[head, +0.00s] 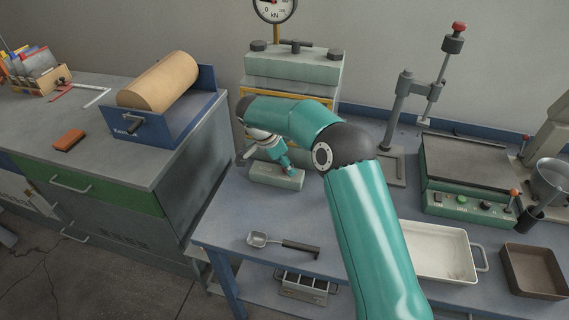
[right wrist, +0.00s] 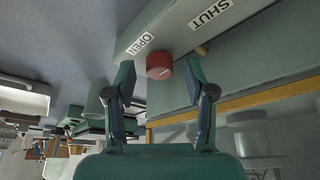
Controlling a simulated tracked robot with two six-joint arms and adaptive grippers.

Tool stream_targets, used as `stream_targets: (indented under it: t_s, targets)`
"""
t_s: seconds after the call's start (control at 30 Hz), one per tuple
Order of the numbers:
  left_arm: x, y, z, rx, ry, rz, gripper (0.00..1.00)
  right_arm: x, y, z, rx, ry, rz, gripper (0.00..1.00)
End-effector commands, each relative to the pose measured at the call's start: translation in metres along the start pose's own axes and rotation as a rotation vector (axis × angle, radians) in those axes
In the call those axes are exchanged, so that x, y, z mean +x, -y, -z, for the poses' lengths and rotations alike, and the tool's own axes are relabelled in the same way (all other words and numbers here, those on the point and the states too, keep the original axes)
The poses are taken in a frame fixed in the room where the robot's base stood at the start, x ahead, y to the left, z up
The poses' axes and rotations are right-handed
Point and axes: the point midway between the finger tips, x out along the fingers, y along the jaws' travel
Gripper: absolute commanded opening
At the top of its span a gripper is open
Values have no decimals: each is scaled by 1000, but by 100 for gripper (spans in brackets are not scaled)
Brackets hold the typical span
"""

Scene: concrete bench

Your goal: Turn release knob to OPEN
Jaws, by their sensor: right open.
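The red release knob (right wrist: 159,65) sits on the green face of the press base, between an OPEN label (right wrist: 139,45) and a SHUT label (right wrist: 209,13) in the right wrist view. A pale mark shows on the knob, but its setting is hard to tell. My right gripper (right wrist: 159,70) is open, its fingertips on either side of the knob with gaps showing. In the head view my right gripper (head: 287,167) is at the low green press base (head: 276,179); the knob is hidden there. My left gripper is not in view.
The press crosshead (head: 294,66) and gauge (head: 274,8) stand behind my right arm. A scoop (head: 280,243) lies at the bench's front. A white tray (head: 437,252), a brown tin (head: 533,270) and a green hotplate unit (head: 465,175) are to the right.

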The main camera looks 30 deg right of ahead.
Motion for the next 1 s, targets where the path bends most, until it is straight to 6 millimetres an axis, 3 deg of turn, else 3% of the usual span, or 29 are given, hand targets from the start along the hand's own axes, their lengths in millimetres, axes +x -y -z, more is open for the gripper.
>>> stream_targets:
  t_s: [0.33, 0.67, 1.0]
  targets:
    - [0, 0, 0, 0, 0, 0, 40, 4, 0, 0, -1, 1, 0, 54]
    - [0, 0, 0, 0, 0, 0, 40, 4, 0, 0, -1, 1, 0, 1]
    - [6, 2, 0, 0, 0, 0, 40, 6, 0, -1, -28, 2, 13, 0]
